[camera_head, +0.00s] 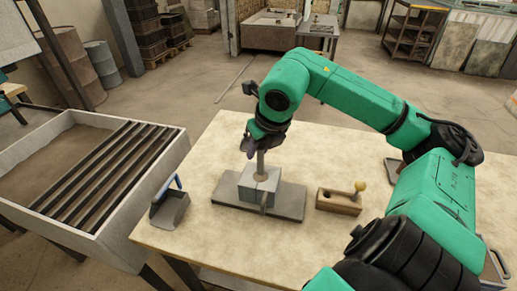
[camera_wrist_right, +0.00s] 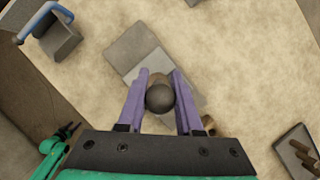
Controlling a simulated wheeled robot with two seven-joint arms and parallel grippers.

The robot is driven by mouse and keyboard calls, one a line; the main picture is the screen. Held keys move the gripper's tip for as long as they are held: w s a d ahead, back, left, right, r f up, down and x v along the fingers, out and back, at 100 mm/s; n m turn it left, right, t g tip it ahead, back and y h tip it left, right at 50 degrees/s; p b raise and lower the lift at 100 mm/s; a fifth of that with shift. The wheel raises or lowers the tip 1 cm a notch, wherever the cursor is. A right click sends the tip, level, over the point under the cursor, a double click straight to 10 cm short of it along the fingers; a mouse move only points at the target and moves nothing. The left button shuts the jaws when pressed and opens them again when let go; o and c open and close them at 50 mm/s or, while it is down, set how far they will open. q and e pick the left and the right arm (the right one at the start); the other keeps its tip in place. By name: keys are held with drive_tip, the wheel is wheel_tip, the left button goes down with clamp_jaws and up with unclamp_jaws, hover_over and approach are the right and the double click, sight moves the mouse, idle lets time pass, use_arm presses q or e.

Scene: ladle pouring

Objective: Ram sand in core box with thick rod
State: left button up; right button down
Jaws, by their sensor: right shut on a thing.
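My right gripper (camera_head: 256,143) is shut on the thick rod (camera_head: 261,164), a grey upright bar over the core box. In the right wrist view the rod's dark round top (camera_wrist_right: 160,97) sits between the two purple fingers (camera_wrist_right: 159,84). The core box (camera_head: 259,182) is a light grey block on a darker flat plate (camera_head: 289,203). The rod's lower end meets the box's top; how deep it reaches is hidden. In the right wrist view the rod and fingers cover part of the box (camera_wrist_right: 143,68). Sand inside the box cannot be made out. My left gripper is not in view.
A wooden block with a yellow knob (camera_head: 339,202) lies right of the plate. A large slatted bin (camera_head: 158,158) stands left of the table (camera_head: 222,246). The front of the table is clear.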

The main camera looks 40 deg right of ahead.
wheel_tip(320, 180, down, 2)
drive_tip(key=shift+f+b, duration=0.1)
drive_tip(key=shift+b, duration=0.75)
wheel_tip(320, 180, up, 5)
drive_tip(key=p, duration=0.4)
drive_tip(key=shift+p, duration=0.3)
drive_tip(key=shift+f, duration=0.1)
drive_tip(key=shift+f, duration=0.1)
wheel_tip(320, 180, down, 4)
drive_tip(key=b, duration=0.5)
drive_tip(key=shift+f, duration=0.25)
wheel_tip(320, 180, up, 5)
drive_tip(key=p, duration=0.4)
drive_tip(key=shift+p, duration=0.35)
drive_tip(key=shift+f, duration=0.15)
